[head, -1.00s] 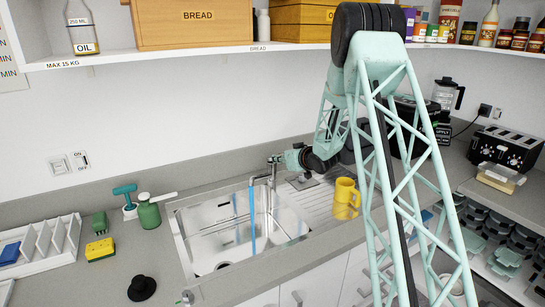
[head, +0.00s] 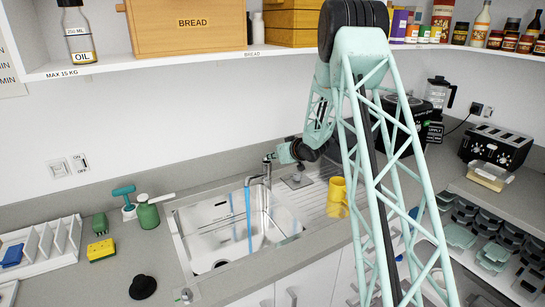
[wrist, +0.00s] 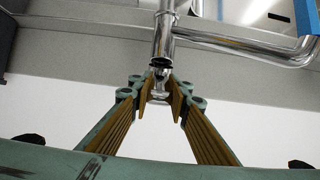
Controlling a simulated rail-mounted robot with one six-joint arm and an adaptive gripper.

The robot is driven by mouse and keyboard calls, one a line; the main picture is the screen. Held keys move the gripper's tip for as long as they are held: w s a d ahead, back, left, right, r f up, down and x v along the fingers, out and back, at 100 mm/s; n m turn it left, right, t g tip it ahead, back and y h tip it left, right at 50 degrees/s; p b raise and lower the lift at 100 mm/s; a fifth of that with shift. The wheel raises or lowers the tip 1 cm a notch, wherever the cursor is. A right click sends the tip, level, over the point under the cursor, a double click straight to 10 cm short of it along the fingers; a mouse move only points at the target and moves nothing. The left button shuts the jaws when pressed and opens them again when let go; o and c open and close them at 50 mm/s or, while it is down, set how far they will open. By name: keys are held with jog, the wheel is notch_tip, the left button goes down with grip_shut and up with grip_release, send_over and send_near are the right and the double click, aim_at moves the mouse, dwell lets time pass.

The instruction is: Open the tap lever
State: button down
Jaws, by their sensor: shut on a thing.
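The chrome tap (head: 267,172) stands at the back edge of the steel sink (head: 193,238), its spout reaching left over the basin. A blue stream of water (head: 248,212) falls from the spout into the sink. My gripper (head: 272,158) is at the top of the tap, coming in from the right. In the wrist view, the two ribbed fingers of my gripper (wrist: 159,92) close around the small chrome end of the tap lever (wrist: 159,76). The tap body (wrist: 164,38) and its curved spout (wrist: 290,58) rise behind it. The fingers hide part of the lever.
A yellow mug (head: 337,195) stands on the drainer right of the sink. A green soap bottle (head: 148,212), a yellow sponge (head: 101,249) and a white rack (head: 45,245) are on the left. A shelf (head: 150,60) spans the wall above.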

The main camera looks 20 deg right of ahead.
jog(key=c, duration=2.4)
grip_release()
jog(key=shift+s, duration=0.15)
jog(key=shift+v, duration=5.9)
